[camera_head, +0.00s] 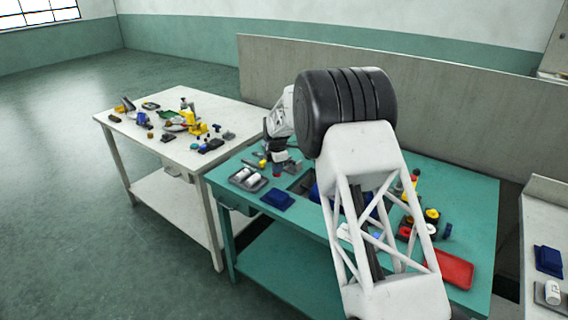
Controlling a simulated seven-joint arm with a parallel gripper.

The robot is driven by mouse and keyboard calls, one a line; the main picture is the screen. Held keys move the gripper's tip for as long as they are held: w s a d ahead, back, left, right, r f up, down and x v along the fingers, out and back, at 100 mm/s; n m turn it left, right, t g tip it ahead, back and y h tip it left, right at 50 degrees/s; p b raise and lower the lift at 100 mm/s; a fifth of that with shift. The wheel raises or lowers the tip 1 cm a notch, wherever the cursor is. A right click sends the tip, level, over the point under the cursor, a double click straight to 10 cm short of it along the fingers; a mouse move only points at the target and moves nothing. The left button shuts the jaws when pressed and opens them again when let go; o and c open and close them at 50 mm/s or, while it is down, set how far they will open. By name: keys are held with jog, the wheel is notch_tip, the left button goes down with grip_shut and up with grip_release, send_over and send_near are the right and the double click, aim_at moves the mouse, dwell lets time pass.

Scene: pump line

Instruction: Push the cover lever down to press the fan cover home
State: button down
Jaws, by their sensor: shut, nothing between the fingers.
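My gripper (277,168) is small in the head view, below the white end of my arm, over the back left of the green table (470,215). Its fingers are shut with nothing seen between them. A dark stand-like part is close beside it; I cannot tell whether they touch. A blue part (314,190) shows just left of my arm's lattice link, mostly hidden. I cannot make out the cover lever or the fan cover for certain; my arm covers the middle of the table.
A grey tray (234,177) with white parts and a blue bin (277,199) are at the table's left front. A red tray (450,268) and red and yellow parts (432,216) are at the right. A cluttered white table (155,150) adjoins; a wall panel (470,110) stands behind.

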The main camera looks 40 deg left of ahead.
jog(key=shift+s+f, duration=0.1)
jog(key=shift+f, duration=0.8)
dwell(0.4)
jog(key=shift+r, duration=0.1)
dwell(0.5)
jog(key=shift+r, duration=1.15)
dwell(0.4)
jog(key=shift+r, duration=0.6)
